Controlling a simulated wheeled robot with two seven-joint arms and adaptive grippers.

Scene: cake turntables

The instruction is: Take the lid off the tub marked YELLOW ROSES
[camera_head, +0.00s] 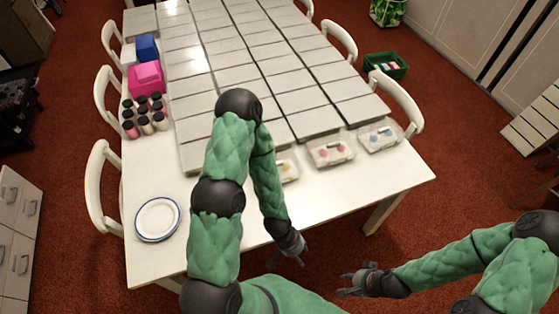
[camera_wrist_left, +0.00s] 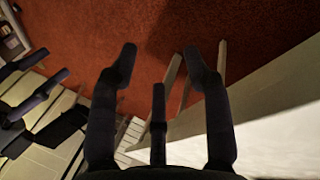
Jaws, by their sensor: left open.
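Three clear tubs stand in a row at the table's near right part. The one at the left (camera_head: 288,168) shows something yellowish and is partly hidden behind my left arm. The middle tub (camera_head: 331,150) holds pinkish-red pieces and the right tub (camera_head: 380,136) bluish ones. Their labels are too small to read and lids cannot be made out clearly. My left gripper (camera_head: 295,259) is open and empty, off the table's near edge, nearer to me than the tubs; its spread fingers show in the left wrist view (camera_wrist_left: 160,62). My right gripper (camera_head: 344,284) is open and empty, further right, off the table.
Grey-white panels cover much of the white table (camera_head: 310,205). A blue-rimmed plate (camera_head: 157,218) lies at the near left. Several bottles (camera_head: 145,115), a pink box (camera_head: 146,78) and a blue box (camera_head: 147,47) stand along the left edge. Chairs surround the table.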

